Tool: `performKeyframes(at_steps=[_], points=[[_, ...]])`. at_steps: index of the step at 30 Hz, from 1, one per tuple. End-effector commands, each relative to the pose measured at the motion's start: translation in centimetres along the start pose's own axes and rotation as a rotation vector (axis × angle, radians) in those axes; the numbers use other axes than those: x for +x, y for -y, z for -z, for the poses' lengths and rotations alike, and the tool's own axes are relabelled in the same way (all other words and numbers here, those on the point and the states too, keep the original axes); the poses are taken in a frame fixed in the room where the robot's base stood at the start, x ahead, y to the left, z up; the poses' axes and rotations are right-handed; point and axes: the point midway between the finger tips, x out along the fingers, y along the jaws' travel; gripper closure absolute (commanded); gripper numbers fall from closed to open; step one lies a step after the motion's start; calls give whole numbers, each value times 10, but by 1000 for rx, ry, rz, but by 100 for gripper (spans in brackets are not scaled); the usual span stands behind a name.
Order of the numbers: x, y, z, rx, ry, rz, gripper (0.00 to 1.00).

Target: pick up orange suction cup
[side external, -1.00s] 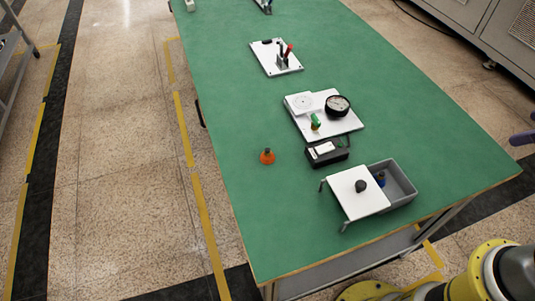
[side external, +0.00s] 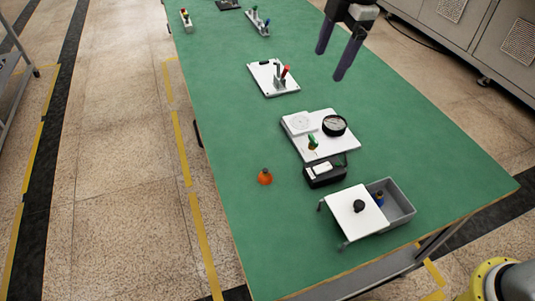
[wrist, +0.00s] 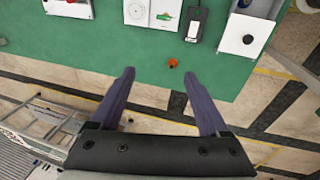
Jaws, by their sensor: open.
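The orange suction cup (side external: 265,177) sits alone on the green table, near its left edge in the side view. It is a small orange cone with a dark top. In the wrist view the orange suction cup (wrist: 173,63) lies by the table edge, beyond the fingertips and between their lines. My gripper (side external: 331,66) hangs in the air above the far part of the table, well away from the cup. Its two dark fingers are spread and empty in the wrist view (wrist: 164,72).
Beside the cup are a black box (side external: 325,172) and a white raised plate (side external: 346,146) with a dial gauge (side external: 334,125). A grey bin (side external: 402,207) partly under a white lid (side external: 352,220) stands nearer. Table left of the cup is clear.

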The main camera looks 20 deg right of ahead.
Motion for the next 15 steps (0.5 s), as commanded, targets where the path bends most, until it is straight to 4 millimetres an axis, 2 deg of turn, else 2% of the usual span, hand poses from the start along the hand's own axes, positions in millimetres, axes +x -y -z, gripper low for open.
performKeyframes(at_steps=[1,3,6,9,12,15], points=[[25,-5,18,-42,5,32,21],[56,-9,41,-90,10,66,21],[99,-7,69,-135,20,113,21],[136,2,89,-171,34,158,21],[164,16,100,-197,50,202,21],[178,25,107,-213,58,225,21]])
